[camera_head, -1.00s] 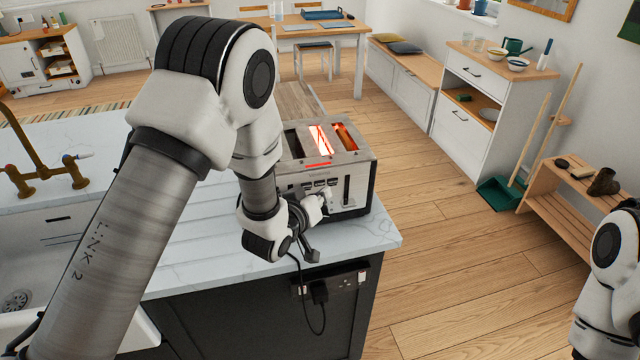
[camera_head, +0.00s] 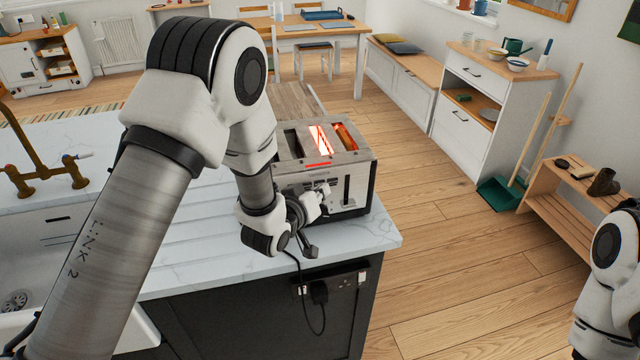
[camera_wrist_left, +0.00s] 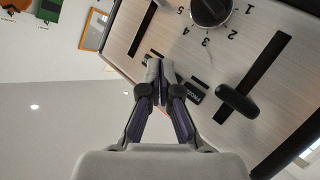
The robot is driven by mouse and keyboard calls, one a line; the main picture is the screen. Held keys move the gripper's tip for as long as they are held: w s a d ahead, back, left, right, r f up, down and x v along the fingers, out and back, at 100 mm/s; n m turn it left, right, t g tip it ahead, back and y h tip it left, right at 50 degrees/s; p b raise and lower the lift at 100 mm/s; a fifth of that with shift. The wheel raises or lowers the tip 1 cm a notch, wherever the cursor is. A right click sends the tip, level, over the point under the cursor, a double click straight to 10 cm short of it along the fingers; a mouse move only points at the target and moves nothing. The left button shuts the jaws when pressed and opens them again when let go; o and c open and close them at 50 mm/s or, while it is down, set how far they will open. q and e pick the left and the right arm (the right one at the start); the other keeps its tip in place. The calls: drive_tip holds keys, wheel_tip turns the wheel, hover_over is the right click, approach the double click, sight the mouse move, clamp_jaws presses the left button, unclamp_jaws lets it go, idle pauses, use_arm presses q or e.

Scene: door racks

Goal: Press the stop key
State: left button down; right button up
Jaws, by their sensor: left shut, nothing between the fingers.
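The silver toaster (camera_head: 352,163) stands near the right end of the counter, with orange glow in its slots. Its front panel (camera_wrist_left: 233,62) fills the upper right of the left wrist view, with a numbered dial (camera_wrist_left: 211,8), a black lever (camera_wrist_left: 238,101) in a slot, and a row of dark keys (camera_wrist_left: 190,90), one lettered "FROZ…". My left gripper (camera_wrist_left: 158,66) is shut and empty, its tips at or very near the key row and covering part of it. It shows at the toaster's front in the head view (camera_head: 322,194). I cannot make out the stop key or tell whether the tips touch.
The marble counter (camera_head: 190,255) has free room left of the toaster. A black cord and plug (camera_head: 320,292) hang at the counter's front. A sink and brass tap (camera_head: 45,175) are at left. My right arm shows at the right edge.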

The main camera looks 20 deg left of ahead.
use_arm(q)
drive_tip(key=shift+w+a, duration=0.1)
drive_tip(key=shift+w, duration=0.1)
idle(0.5)
drive_tip(key=shift+s+d, duration=0.45)
drive_tip(key=shift+s, duration=0.2)
drive_tip(key=s+d, duration=0.1)
drive_tip(key=s, duration=0.1)
drive_tip(key=s+d, duration=0.1)
drive_tip(key=s, duration=0.1)
drive_tip(key=shift+d, duration=0.4)
idle(0.4)
